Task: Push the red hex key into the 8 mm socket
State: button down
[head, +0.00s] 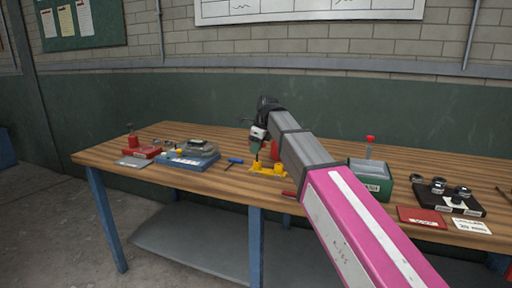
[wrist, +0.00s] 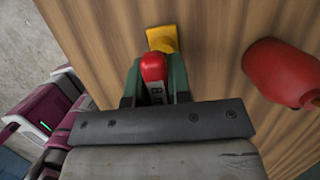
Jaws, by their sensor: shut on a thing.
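The red hex key (wrist: 153,68) has a rounded red handle with a pale label marked with dark characters. My gripper (wrist: 156,80) is shut on it, with a green finger on each side. In the head view my gripper (head: 257,146) is over the yellow fixture (head: 268,169) on the table, pointing down. Part of the yellow fixture (wrist: 163,39) shows just beyond the handle in the wrist view. The key's lower end and the 8 mm socket are hidden, so I cannot tell whether the key is in the socket.
A red rounded container (wrist: 284,72) stands to the right in the wrist view. A blue-handled tool (head: 235,161) lies left of the fixture. A grey-blue device (head: 189,156) is further left. A green box (head: 371,177) and a black tray (head: 448,199) stand to the right.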

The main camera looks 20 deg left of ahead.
jog(key=shift+f, duration=0.1)
jog(key=c, duration=1)
grip_release()
jog(key=v, duration=0.9)
jog(key=shift+r, duration=0.4)
jog(key=shift+d+r, duration=0.2)
jog(key=shift+r, duration=0.25)
